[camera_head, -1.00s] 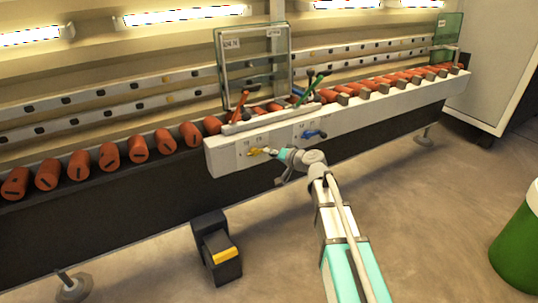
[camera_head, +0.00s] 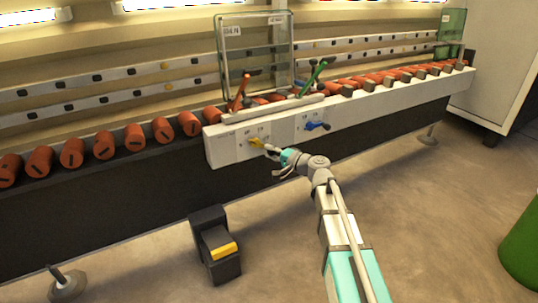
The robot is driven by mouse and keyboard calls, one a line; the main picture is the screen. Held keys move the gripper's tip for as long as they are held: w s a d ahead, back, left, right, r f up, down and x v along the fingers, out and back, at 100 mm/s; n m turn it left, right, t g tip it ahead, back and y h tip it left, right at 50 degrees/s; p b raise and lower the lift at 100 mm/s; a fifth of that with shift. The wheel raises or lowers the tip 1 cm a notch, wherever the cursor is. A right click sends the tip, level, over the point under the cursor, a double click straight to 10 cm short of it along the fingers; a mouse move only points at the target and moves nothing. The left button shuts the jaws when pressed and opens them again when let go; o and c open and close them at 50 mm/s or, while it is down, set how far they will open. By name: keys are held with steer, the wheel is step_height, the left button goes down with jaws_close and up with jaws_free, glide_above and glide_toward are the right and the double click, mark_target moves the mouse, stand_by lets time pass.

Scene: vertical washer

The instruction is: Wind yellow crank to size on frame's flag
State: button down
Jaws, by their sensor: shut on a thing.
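The yellow crank (camera_head: 257,142) sits on the left part of the white front panel (camera_head: 224,150), with small size marks around it that are too small to read. My gripper (camera_head: 272,149) is at the crank's right end and shut on it; the fingertips are small in view. A clear framed pane (camera_head: 256,60) stands upright above the panel. It bears a small label flag (camera_head: 232,31) at its upper left, whose text I cannot read clearly, and another label (camera_head: 276,20) at its upper right.
A blue crank (camera_head: 317,126) is on the panel to the right. A red lever (camera_head: 238,94) and a green lever (camera_head: 311,78) rise above it. Orange rollers (camera_head: 104,145) line the conveyor. A black pedal box (camera_head: 217,245) stands on the floor, and a green bin (camera_head: 522,250) is at right.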

steer(key=shift+d+f, duration=0.1)
steer(key=shift+d, duration=0.05)
steer(key=shift+c, duration=2.1)
jaws_free()
